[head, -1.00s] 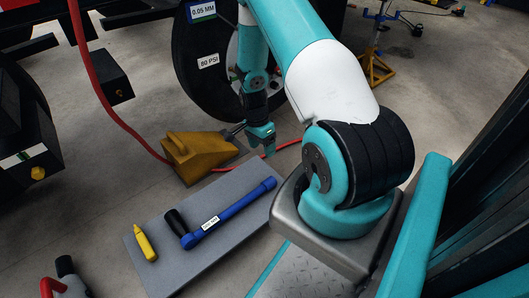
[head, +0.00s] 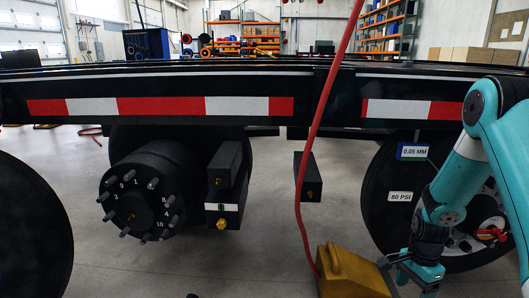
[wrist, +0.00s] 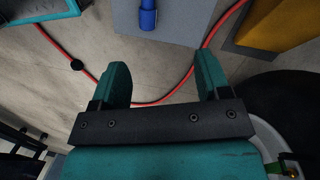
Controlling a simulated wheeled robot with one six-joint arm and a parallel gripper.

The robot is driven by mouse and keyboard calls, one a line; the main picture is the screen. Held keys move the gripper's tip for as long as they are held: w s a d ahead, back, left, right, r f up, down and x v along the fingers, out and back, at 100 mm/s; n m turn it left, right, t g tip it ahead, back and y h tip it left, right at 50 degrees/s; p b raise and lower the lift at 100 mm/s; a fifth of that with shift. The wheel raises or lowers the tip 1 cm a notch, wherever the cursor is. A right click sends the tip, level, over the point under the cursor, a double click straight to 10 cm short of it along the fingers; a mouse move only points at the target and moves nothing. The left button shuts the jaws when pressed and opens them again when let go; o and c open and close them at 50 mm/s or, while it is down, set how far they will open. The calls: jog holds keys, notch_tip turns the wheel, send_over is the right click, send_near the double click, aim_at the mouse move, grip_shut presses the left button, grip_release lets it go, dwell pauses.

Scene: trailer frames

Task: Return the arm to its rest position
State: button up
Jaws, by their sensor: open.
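My gripper (head: 420,277) shows at the lower right of the head view, at the end of my teal arm, beside a yellow wedge-shaped block (head: 345,270). In the wrist view my gripper (wrist: 162,80) has its two teal fingers wide apart with nothing between them. Beyond the fingers lie bare floor and a red hose (wrist: 150,102). The end of a blue tool (wrist: 148,18) lies on a grey mat (wrist: 185,30) at the top of the wrist view.
A wheel (head: 385,190) with labels stands behind my arm. A dark trailer frame (head: 330,85) with red and white strips crosses the head view. A hub with numbered studs (head: 150,195) is at left. A red hose (head: 309,150) hangs down midway. Floor lies open between.

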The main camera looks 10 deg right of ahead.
jog(key=a+r+n+t+y+p, duration=0.25)
jog(key=a+r+n, duration=0.85)
jog(key=a+r, duration=0.95)
jog(key=s+a+r+n+g+y+p, duration=0.1)
jog(key=s+a+r+n, duration=0.4)
jog(key=s+r+n, duration=0.25)
jog(key=s+a+r+n+p, duration=0.2)
jog(key=s+a+r+n, duration=0.4)
jog(key=s, duration=0.3)
notch_tip(320, 180, up, 39)
jog(key=p, duration=3.7)
jog(key=shift+s+d+f+p, duration=0.2)
jog(key=shift+d+p, duration=0.15)
jog(key=shift+d, duration=0.05)
jog(key=shift+c, duration=0.5)
